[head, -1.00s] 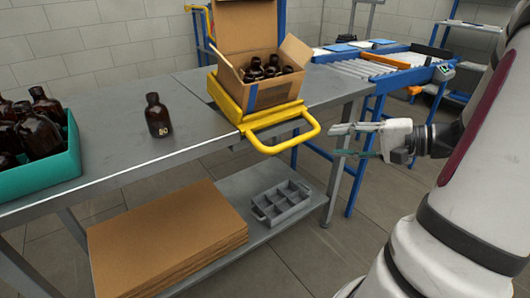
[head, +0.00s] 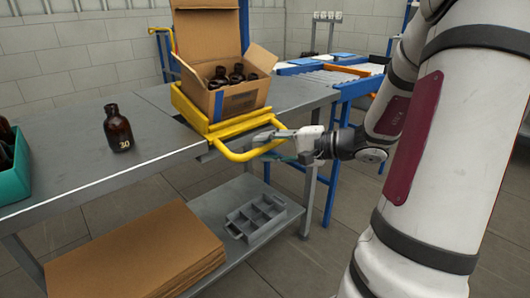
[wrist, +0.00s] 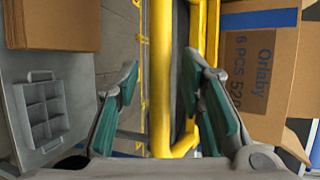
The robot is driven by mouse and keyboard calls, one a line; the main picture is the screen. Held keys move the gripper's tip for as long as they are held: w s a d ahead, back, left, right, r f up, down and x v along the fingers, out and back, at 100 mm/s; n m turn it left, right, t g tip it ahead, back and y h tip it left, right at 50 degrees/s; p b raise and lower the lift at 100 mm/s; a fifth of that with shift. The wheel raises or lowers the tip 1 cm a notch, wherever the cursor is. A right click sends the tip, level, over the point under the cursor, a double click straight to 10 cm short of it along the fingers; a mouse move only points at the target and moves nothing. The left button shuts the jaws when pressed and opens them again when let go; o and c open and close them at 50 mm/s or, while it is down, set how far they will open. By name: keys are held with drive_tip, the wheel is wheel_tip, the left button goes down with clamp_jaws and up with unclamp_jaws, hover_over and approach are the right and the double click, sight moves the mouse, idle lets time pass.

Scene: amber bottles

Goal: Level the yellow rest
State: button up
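The yellow rest (head: 212,124) is on the metal table and looks tilted, with its yellow loop handle (head: 240,157) sticking out past the table's front edge. An open cardboard box (head: 240,100) with several amber bottles sits on the rest. My gripper (head: 268,141) is at the right side of the handle. In the wrist view my gripper (wrist: 163,68) is open, with green-padded fingers on either side of a yellow handle bar (wrist: 161,100). I cannot tell whether a finger touches it. The box (wrist: 262,75) shows at the right there.
An amber bottle marked 30 (head: 118,129) stands on the table (head: 90,185), left of the rest. A teal crate (head: 14,180) is at the left edge. Below are stacked cardboard sheets (head: 140,255) and a grey divided tray (head: 255,218). A roller conveyor (head: 325,78) stands behind.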

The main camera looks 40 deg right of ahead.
drive_tip(key=shift+w+a+f, duration=0.1)
drive_tip(key=shift+w+a, duration=0.1)
drive_tip(key=shift+w, duration=0.25)
clamp_jaws()
